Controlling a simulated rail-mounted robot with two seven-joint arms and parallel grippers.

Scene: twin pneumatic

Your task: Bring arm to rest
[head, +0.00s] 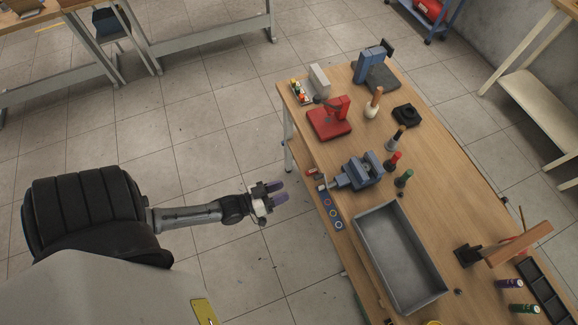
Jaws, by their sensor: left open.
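My left gripper (276,191) is at the end of my left arm, which reaches in from the left in the head view. Its two purple-grey fingers are apart, with nothing between them. It hangs over the tiled floor, to the left of the wooden workbench (440,172) and apart from it. My right gripper is not in the head view.
On the bench stand a blue-grey vise (358,172), a grey metal tray (377,246), a red press-like device (329,121), a blue device (370,65) and several handled tools. The floor (190,125) around my left arm is clear.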

